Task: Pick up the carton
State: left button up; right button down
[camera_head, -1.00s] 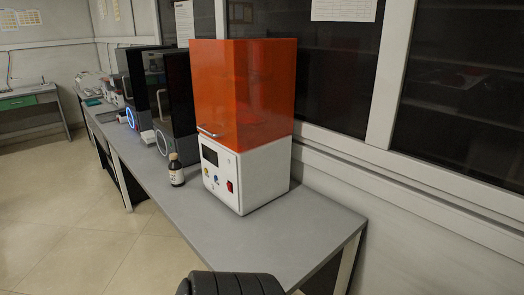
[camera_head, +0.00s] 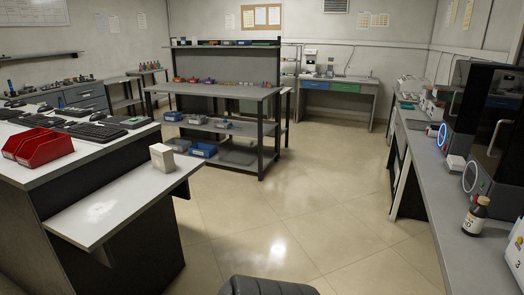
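A small off-white carton (camera_head: 162,158) stands upright near the far right corner of a low white shelf (camera_head: 105,207) on the left of the head view. The shelf juts out from a dark-sided counter. Nothing touches the carton apart from the shelf under it. Neither of my grippers is in view.
Red bins (camera_head: 38,146) and black keyboards (camera_head: 92,131) lie on the higher counter behind the shelf. A shelved workbench (camera_head: 215,92) stands mid-room. A bench (camera_head: 440,230) with a brown bottle (camera_head: 475,215) and machines runs along the right. The tiled floor (camera_head: 290,215) between is clear.

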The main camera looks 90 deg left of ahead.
aim_at(162, 156)
jog(key=u, duration=3.5)
jog(key=i+j, duration=0.25)
jog(key=i+z, duration=0.05)
jog(key=i, duration=0.05)
